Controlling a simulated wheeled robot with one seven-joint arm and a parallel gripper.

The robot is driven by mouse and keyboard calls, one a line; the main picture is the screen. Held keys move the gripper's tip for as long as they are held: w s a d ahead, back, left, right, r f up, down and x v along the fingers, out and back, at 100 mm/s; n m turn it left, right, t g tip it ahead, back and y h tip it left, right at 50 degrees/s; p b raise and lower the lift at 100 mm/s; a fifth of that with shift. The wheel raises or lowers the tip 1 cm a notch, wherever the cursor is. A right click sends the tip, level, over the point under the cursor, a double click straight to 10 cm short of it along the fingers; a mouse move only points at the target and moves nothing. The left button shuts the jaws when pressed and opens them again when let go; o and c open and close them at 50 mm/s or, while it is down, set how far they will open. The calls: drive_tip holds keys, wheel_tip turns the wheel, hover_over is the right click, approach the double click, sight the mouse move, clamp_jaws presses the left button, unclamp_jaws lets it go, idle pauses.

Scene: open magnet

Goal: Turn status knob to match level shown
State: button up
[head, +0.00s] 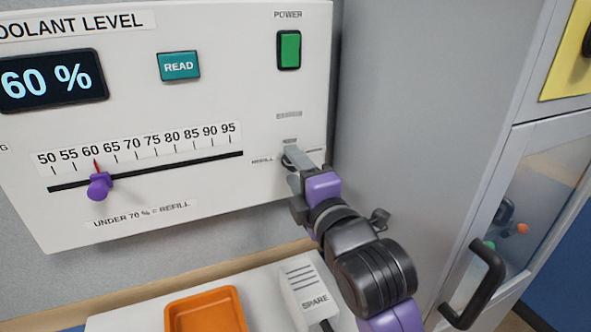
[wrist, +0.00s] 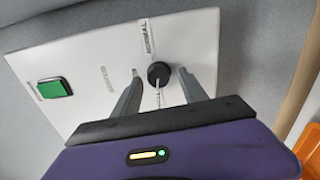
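The status knob is a small black round knob (wrist: 158,74) on the white panel, shown in the wrist view. My gripper (wrist: 160,76) is open, with one finger on each side of the knob. A gap shows on the left; the right finger is nearer, and contact is unclear. In the head view my gripper (head: 292,158) covers most of the knob. A REFILL label (head: 262,160) lies left of it; a NORMAL label (wrist: 149,38) shows in the wrist view. I cannot tell the knob's pointer direction. The display (head: 50,80) reads 60 %.
A purple slider (head: 99,186) has its red pointer at 60 on the scale. A label (head: 145,214) reads "UNDER 70 % = REFILL". A green power switch (head: 289,50) and READ button (head: 179,66) sit above. An orange tray (head: 205,310) and SPARE box (head: 307,290) lie below.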

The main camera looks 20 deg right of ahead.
drive_tip(key=s+b, duration=0.1)
drive_tip(key=s, duration=0.6)
drive_tip(key=shift+s+f+b, duration=0.15)
drive_tip(key=shift+s+b, duration=0.2)
drive_tip(key=shift+s, duration=0.05)
drive_tip(key=s+f+m+g, duration=0.1)
drive_tip(key=s+f+m, duration=0.5)
drive_tip(key=s, duration=0.6)
drive_tip(key=s+f+m+g, duration=0.1)
drive_tip(key=s+f+m, duration=0.5)
drive_tip(key=s+f, duration=0.4)
drive_tip(key=s+f+m+g, duration=0.1)
drive_tip(key=s+f+m, duration=0.5)
drive_tip(key=s, duration=0.7)
wheel_tip(320, 180, down, 2)
drive_tip(key=shift+s+f+m+g, duration=0.15)
drive_tip(key=shift+s+m+g, duration=0.15)
drive_tip(key=shift+s, duration=0.05)
drive_tip(key=shift+d, duration=0.1)
